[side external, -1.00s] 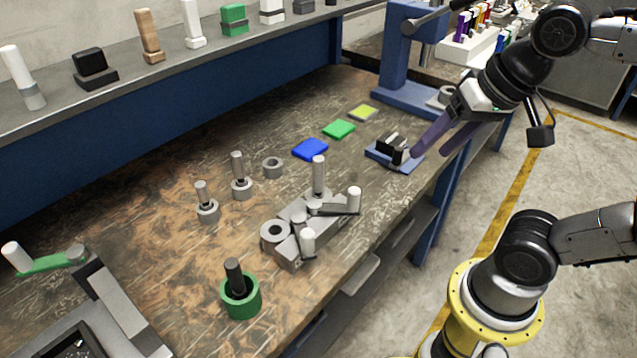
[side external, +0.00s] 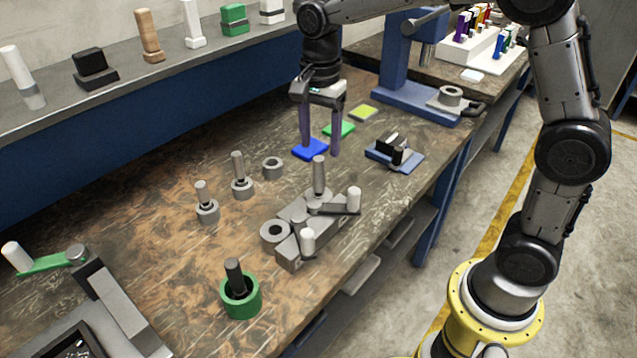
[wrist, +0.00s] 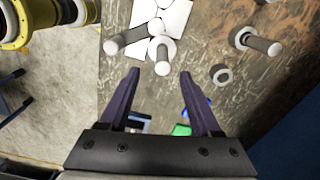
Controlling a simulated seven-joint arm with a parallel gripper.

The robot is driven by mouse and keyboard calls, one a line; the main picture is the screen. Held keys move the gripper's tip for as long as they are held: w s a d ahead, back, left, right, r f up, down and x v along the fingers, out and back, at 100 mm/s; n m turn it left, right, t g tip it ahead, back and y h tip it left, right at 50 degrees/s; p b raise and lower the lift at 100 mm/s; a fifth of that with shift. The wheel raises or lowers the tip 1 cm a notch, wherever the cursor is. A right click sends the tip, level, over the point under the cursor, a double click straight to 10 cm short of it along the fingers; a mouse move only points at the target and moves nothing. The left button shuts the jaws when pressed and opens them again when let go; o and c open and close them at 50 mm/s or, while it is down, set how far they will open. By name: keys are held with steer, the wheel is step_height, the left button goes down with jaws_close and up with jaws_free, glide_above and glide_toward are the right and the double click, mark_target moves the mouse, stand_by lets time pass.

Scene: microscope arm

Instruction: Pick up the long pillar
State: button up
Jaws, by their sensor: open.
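Several upright pillars are in view, and I cannot tell for sure which one is meant by the long pillar. A tall grey pillar (side external: 319,178) stands upright on the grey metal assembly (side external: 288,255); in the wrist view its pale top (wrist: 162,67) lies just beyond and between my fingertips. Two slimmer grey pillars, one farther (side external: 238,166) and one nearer (side external: 202,194), stand in grey collars. A dark pillar (side external: 234,275) stands in a green ring (side external: 241,300). My gripper (side external: 320,152) is open and empty, pointing down just behind the tall pillar, apart from it.
A loose grey ring (side external: 272,167) lies left of the assembly. Flat blue (side external: 309,149), green (side external: 340,129) and yellow (side external: 363,112) squares lie near my fingers. A blue-based fixture (side external: 394,153) and blue press (side external: 397,60) stand to the right. The wooden bench's left middle is clear.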

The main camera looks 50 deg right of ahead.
mark_target(318, 183)
step_height(318, 183, down, 6)
steer(key=shift+f, duration=0.15)
steer(key=shift+w+f, duration=0.2)
steer(key=shift+f, duration=2.5)
jaws_close()
steer(key=shift+r, duration=0.1)
